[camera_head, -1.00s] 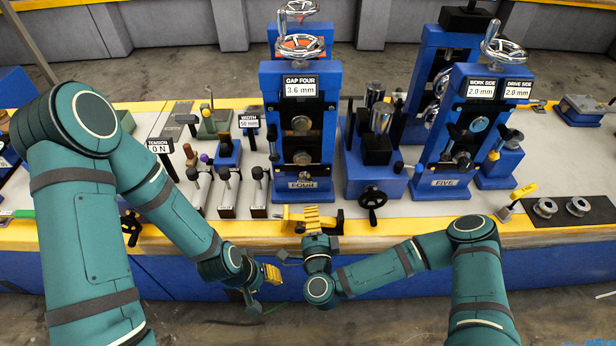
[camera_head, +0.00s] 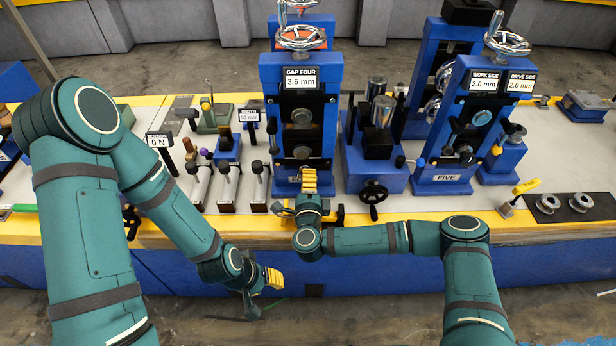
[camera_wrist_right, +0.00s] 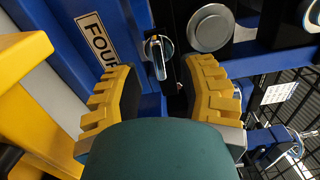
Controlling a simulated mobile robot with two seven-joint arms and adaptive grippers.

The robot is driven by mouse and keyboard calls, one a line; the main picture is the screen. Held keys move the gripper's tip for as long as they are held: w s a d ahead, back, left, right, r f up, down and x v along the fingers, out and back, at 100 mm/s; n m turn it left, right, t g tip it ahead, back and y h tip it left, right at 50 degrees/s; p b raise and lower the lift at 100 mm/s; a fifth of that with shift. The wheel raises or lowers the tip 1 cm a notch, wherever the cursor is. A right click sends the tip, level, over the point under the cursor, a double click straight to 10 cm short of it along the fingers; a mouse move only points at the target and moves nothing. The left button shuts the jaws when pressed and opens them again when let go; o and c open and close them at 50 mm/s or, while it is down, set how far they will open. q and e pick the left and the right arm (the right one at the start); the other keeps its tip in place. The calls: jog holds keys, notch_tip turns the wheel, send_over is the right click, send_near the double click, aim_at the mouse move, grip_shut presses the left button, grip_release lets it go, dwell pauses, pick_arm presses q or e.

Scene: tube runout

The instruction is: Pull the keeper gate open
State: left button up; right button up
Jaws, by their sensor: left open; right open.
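The stand marked FOUR (camera_head: 270,100) is a blue frame with round grey rollers, and its label plate (camera_wrist_right: 97,40) shows in the right wrist view. A small silver handle (camera_wrist_right: 157,48) on a dark plate sits on its front, and I take this to be the keeper gate's handle. My right gripper (camera_head: 309,180) is open at the stand's foot. In the right wrist view its yellow fingers (camera_wrist_right: 161,72) are spread, with the handle in line between and just beyond their tips. My left gripper (camera_head: 268,278) is open and empty, low in front of the bench.
A large grey roller end (camera_wrist_right: 210,27) is close to the right finger. A yellow part (camera_wrist_right: 20,85) fills the wrist view's left side. Black-knobbed levers (camera_head: 227,180) stand left of the stand, and a black handwheel (camera_head: 373,193) is at its right.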

jog(key=shift+w, duration=1.1)
grip_shut()
